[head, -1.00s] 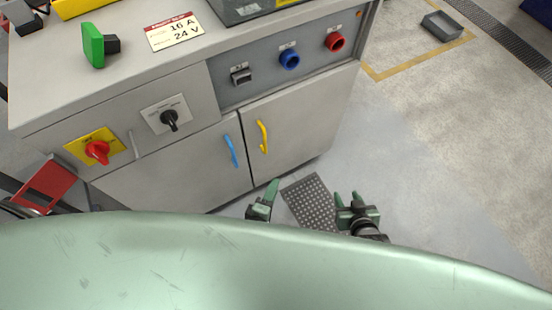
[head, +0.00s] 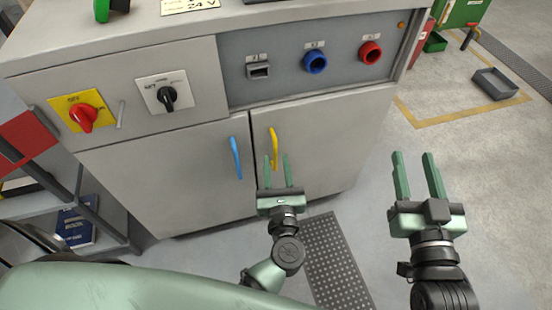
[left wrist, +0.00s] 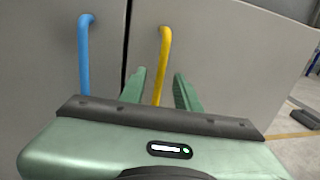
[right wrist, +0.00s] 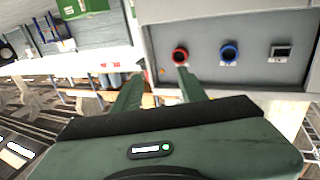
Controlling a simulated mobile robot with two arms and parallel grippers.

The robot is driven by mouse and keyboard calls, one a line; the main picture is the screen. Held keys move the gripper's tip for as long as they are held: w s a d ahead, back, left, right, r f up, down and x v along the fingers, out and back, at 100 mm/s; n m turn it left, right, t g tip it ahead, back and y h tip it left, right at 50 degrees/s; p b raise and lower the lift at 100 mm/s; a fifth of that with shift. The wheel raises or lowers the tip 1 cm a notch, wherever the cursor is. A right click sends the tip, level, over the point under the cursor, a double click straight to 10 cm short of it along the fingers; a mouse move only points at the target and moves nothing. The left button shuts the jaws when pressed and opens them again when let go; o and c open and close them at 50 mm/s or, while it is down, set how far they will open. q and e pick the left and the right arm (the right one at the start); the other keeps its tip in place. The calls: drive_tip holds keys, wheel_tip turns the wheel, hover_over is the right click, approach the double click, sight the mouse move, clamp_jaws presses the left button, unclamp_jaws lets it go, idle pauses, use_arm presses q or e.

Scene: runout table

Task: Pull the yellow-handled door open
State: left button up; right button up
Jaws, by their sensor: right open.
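The yellow handle (head: 273,146) is a vertical bar on the right cabinet door (head: 330,140), which is shut. A blue handle (head: 235,157) is on the left door beside it. My left gripper (head: 278,172) is open in front of the right door, at the lower part of the yellow handle. In the left wrist view the yellow handle (left wrist: 162,65) runs down between the two spread fingers; I cannot tell whether they touch it. My right gripper (head: 418,177) is open and empty, to the right of the cabinet. In its wrist view the fingers (right wrist: 158,90) point toward the panel side.
Above the doors are a red rotary switch (head: 83,117), a black knob (head: 167,97), and blue (head: 315,62) and red (head: 370,53) sockets. A perforated floor mat (head: 335,260) lies before the cabinet. The floor to the right is clear up to a grey tray (head: 496,83).

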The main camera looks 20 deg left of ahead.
use_arm(q)
drive_tip(key=shift+x, duration=1.2)
drive_tip(key=shift+c, duration=0.2)
clamp_jaws()
idle(0.4)
